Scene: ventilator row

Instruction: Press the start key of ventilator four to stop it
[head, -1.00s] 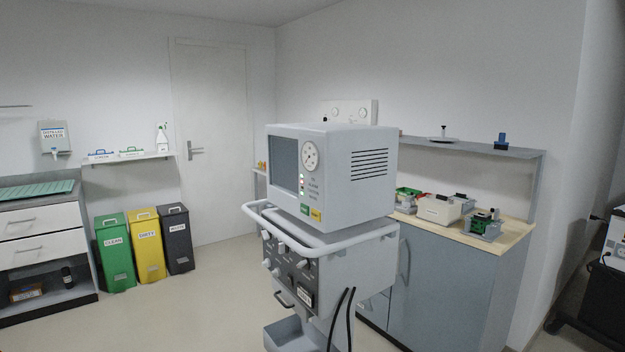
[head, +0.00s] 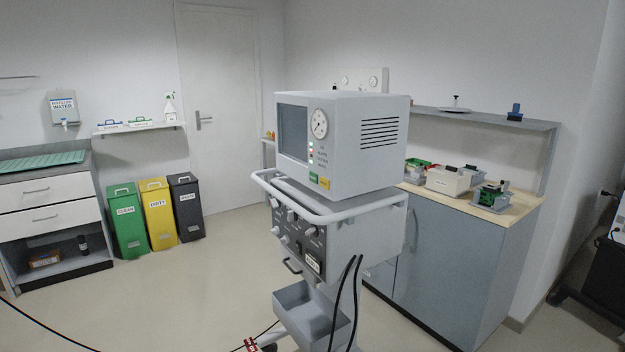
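A grey ventilator (head: 365,150) on a wheeled stand is in the middle of the head view, its front turned to the left. Its front has a dark screen (head: 293,133), a round gauge (head: 319,123) and small lights, some red and some greenish. Below them are a green key (head: 314,177) and a yellow key (head: 324,183); their lettering is too small to read. A label plate (head: 313,264) sits on the lower control panel, and I cannot read its number. Neither of my grippers is in view.
A white rail (head: 315,213) sticks out around the ventilator's front below the keys. An open grey tray (head: 311,312) and black hoses (head: 349,290) are lower down. A dark cable (head: 45,325) lies on the floor. Clear floor (head: 190,285) lies to the left.

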